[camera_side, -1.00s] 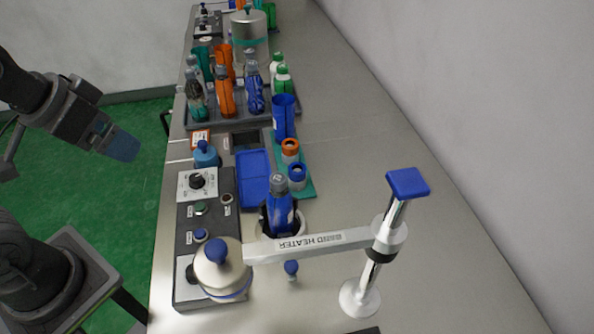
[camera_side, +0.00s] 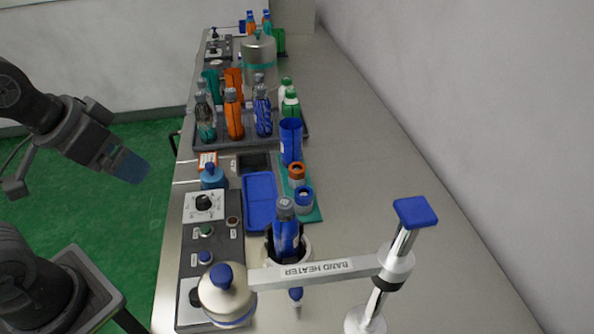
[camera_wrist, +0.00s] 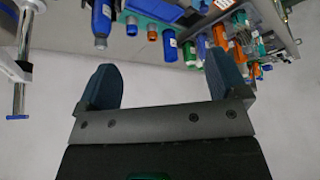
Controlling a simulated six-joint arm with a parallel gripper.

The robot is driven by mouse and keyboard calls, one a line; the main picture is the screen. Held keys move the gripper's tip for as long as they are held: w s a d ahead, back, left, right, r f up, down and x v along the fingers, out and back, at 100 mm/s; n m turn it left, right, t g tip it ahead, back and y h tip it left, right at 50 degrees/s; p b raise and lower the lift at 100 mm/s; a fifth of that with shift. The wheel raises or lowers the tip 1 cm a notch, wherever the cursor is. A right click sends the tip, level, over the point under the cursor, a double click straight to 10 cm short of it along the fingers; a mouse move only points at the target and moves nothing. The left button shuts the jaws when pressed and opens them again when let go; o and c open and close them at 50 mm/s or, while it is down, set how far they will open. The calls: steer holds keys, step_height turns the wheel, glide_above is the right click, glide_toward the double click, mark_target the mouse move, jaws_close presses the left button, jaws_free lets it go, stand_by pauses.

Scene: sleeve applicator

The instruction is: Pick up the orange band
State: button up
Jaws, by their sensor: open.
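The orange band (camera_side: 297,170) appears as a small orange ring on a grey holder, standing on a teal mat (camera_side: 315,213) on the bench. A blue band (camera_side: 303,192) on a similar holder stands just in front of it. In the wrist view the orange band (camera_wrist: 152,35) shows small near the top, beside the blue one (camera_wrist: 131,30). My gripper (camera_side: 132,166) hangs off the bench's left side, over the green floor, well away from the band. In the wrist view my gripper (camera_wrist: 165,80) has its two blue fingers wide apart with nothing between them.
A blue bottle (camera_side: 286,228) stands upright in the band heater, under its white arm (camera_side: 318,270). A blue tray (camera_side: 260,200) and control panel (camera_side: 207,240) lie left of the mat. A blue cup (camera_side: 290,140) stands behind. The bench's right side is clear.

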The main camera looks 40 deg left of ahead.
stand_by(0.4)
steer(key=c, duration=0.3)
steer(key=shift+w, duration=0.1)
steer(key=n+g+y, duration=0.1)
steer(key=n, duration=0.2)
glide_above(297, 169)
steer(key=s, duration=0.2)
steer(key=f, duration=1.9)
steer(key=shift+d+f, duration=0.15)
steer(key=shift+d, duration=0.15)
steer(key=shift+x, duration=2.9)
